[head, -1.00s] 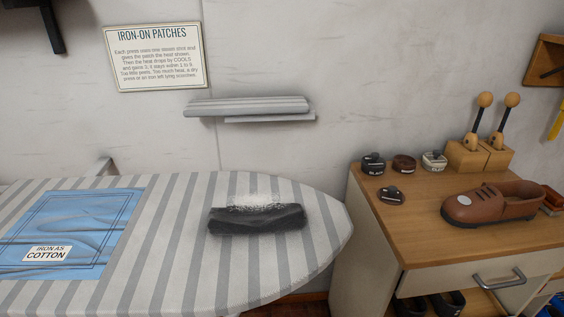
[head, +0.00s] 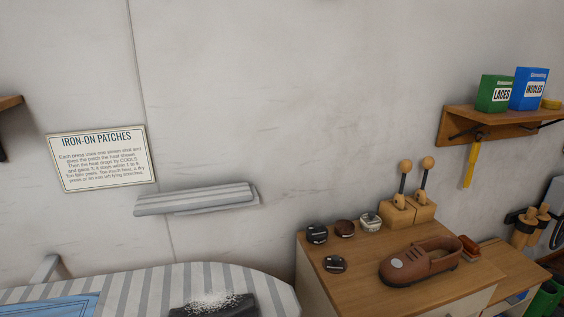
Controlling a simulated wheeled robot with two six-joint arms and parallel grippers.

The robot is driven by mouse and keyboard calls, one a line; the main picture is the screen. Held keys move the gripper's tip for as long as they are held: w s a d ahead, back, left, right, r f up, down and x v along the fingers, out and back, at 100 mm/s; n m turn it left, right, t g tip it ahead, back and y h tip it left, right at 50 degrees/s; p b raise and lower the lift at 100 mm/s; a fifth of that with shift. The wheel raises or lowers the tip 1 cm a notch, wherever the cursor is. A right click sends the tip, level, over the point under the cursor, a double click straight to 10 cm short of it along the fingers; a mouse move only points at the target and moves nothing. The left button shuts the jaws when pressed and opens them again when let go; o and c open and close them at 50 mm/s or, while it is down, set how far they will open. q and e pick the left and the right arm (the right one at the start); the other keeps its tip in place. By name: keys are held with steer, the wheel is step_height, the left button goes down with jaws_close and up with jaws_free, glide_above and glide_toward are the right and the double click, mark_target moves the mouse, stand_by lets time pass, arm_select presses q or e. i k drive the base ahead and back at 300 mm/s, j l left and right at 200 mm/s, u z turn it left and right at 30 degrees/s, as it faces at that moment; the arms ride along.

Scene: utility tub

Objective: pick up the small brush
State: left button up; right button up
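No thing in view is plainly marked as the small brush. A small reddish-brown block (head: 468,246), which could be a brush, lies behind the heel of the brown shoe (head: 418,262) on the wooden cabinet top; its bristles cannot be made out. Two round-knobbed handles with dark stems stand upright in wooden blocks (head: 408,210) behind the shoe; what is at their lower ends is hidden. Neither of my grippers is in view.
Several small polish tins (head: 344,228) sit left of the shoe. The striped ironing board (head: 140,290) bears a dark bristly thing (head: 214,307), cut off below. A wall shelf (head: 470,124) holds boxes at upper right. The cabinet top's front left (head: 345,288) is clear.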

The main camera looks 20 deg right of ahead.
mark_target(471, 251)
steer(key=z, duration=1.95)
